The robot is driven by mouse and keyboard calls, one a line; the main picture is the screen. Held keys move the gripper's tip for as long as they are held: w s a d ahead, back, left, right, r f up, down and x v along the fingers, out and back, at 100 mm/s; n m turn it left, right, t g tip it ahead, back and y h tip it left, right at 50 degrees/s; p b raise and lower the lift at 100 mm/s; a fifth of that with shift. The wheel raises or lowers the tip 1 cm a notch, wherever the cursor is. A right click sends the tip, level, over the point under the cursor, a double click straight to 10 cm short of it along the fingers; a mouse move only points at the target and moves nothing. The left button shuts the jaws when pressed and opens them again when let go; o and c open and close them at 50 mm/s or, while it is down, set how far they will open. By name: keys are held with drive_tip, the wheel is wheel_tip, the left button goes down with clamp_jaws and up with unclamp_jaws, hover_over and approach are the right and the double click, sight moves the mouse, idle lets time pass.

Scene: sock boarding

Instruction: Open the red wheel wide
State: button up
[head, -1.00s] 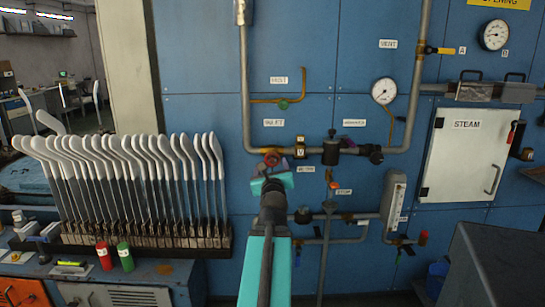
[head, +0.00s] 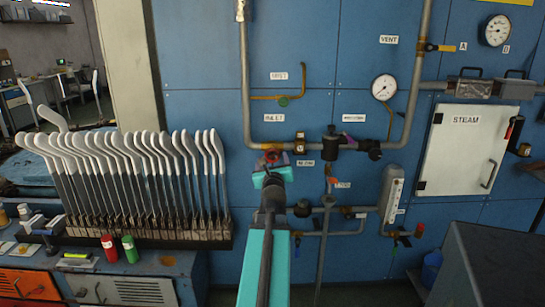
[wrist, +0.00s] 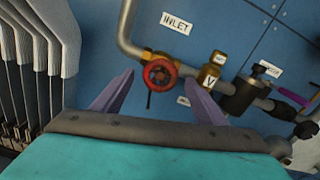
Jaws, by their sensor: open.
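The red wheel (wrist: 160,74) is a small handwheel on a brass valve in the pipe under the INLET label. In the head view the wheel (head: 271,154) shows just above my gripper, partly hidden by it. My gripper (wrist: 158,95) is open, with one purple finger on each side of the wheel in the wrist picture. The fingertips look short of the wheel, and I see no contact. In the head view my gripper (head: 270,168) reaches up toward the wheel from below.
A brass fitting marked V (wrist: 209,76) and a dark pipe fitting (wrist: 240,96) sit right of the wheel. Grey pipe (head: 248,90) runs along the blue panel (head: 200,60). A rack of white-topped boards (head: 130,180) stands to the left. A STEAM door (head: 465,150) is at right.

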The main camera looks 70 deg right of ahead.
sight(272, 157)
drive_tip(key=shift+x, duration=1.65)
drive_tip(key=c, duration=1)
drive_tip(key=shift+w+d, duration=0.1)
drive_tip(key=shift+d, duration=0.05)
drive_tip(key=shift+c, duration=0.2)
